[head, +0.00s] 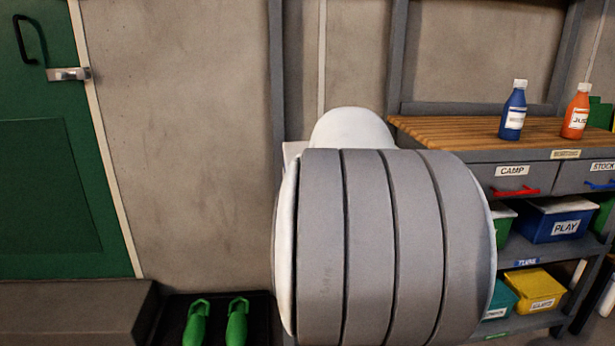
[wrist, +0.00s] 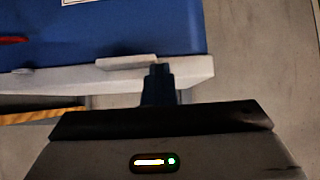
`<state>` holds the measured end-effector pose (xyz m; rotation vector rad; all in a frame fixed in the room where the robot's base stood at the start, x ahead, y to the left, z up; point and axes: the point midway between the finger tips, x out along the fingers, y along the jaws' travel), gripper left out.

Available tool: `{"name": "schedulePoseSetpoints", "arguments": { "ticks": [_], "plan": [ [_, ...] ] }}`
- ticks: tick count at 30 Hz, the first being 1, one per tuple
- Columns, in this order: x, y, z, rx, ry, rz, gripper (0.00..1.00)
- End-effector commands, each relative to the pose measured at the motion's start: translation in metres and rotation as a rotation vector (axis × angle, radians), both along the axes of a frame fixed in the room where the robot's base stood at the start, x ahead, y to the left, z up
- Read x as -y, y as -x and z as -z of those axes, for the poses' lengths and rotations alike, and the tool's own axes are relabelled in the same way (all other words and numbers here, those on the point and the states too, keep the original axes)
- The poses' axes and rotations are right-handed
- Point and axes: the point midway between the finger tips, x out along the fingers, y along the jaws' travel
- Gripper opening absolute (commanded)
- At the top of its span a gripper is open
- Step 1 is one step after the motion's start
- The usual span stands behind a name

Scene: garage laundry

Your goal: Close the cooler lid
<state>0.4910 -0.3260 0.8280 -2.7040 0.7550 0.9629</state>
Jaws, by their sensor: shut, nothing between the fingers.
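The cooler (wrist: 130,28) fills the top left of the wrist view as a blue surface. A white rim with a small raised tab (wrist: 125,62) runs along its near edge. I cannot tell from this close view whether the white part is the lid or how far the lid is open. My gripper (wrist: 160,70) is shut and empty, with its dark fingertips at the white rim, right of the tab. I cannot tell if they touch it. In the head view my own arm hides the gripper and most or all of the cooler.
A shelf unit with a wooden top (head: 450,130) stands at the right, carrying a blue bottle (head: 514,110) and an orange bottle (head: 576,112). Bins sit on its shelves. A green door (head: 45,200) is at the left.

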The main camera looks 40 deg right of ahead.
Motion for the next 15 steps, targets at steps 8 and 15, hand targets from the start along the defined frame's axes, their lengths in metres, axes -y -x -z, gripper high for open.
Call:
{"name": "schedulePoseSetpoints", "arguments": {
  "ticks": [8, 15],
  "plan": [
    [-0.005, 0.003, -0.041, -0.009, 0.007, 0.000, 0.00],
    [-0.033, 0.046, -0.023, 0.001, 0.008, 0.004, 0.00]
  ]
}}
